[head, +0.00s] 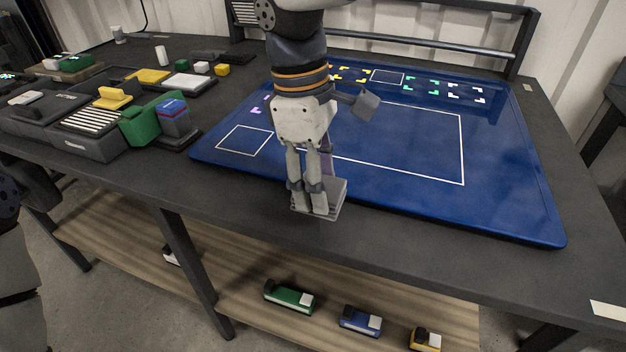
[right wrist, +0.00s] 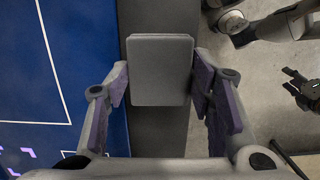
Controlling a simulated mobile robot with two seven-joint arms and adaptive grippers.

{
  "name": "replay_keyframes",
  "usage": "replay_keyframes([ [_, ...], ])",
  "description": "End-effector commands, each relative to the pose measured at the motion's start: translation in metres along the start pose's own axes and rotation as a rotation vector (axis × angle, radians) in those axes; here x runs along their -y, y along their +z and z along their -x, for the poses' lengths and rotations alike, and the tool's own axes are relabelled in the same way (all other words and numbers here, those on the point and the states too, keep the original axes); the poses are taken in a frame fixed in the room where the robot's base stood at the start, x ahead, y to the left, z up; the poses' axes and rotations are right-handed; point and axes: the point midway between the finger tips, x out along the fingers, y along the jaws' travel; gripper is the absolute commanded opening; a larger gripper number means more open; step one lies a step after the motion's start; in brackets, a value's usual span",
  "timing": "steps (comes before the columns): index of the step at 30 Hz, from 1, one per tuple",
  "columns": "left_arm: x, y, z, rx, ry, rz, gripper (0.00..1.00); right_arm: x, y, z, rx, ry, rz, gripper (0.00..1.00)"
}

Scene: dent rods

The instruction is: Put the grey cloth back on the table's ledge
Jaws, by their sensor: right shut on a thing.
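The grey cloth (head: 333,196) is a flat, folded, block-like pad over the table's dark front strip (head: 386,226), just in front of the blue mat. My right gripper (head: 316,205) points down with its fingers around the cloth. In the right wrist view, the cloth (right wrist: 160,70) lies between the two fingers of the right gripper (right wrist: 160,82), above the dark strip. I cannot tell whether the cloth's underside touches the table. The fingers hide part of the cloth in the head view.
The blue mat (head: 510,190) with white outlines fills the table's right part. Dark trays, a green block (head: 140,125) and yellow blocks crowd the left. A wooden lower shelf (head: 240,270) holds a green (head: 289,296), a blue (head: 360,320) and a yellow item (head: 425,339).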

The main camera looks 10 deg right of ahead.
Motion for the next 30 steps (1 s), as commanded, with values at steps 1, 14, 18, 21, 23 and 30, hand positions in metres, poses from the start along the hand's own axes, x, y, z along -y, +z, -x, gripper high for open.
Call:
replay_keyframes([
  [1,0.000,0.000,0.000,0.001,0.000,0.000,0.40,-0.003,0.000,-0.005,0.001,-0.002,-0.001,0.23],
  [14,0.000,-0.001,0.002,-0.006,0.000,0.000,0.40,-0.006,-0.005,-0.038,0.000,-0.001,-0.001,0.23],
  [18,0.000,-0.001,0.002,-0.006,0.000,0.000,0.40,-0.006,-0.005,-0.041,0.000,-0.001,-0.001,0.56],
  [21,0.000,-0.001,0.002,-0.006,0.000,0.000,0.40,-0.006,-0.005,-0.041,0.000,-0.001,-0.001,0.69],
  [23,0.000,-0.001,0.002,-0.006,0.000,0.000,0.40,-0.007,-0.005,-0.041,0.000,0.000,-0.002,0.69],
  [30,0.000,-0.001,0.002,-0.006,0.000,0.000,0.40,-0.006,-0.005,-0.041,0.000,-0.001,-0.001,0.69],
])
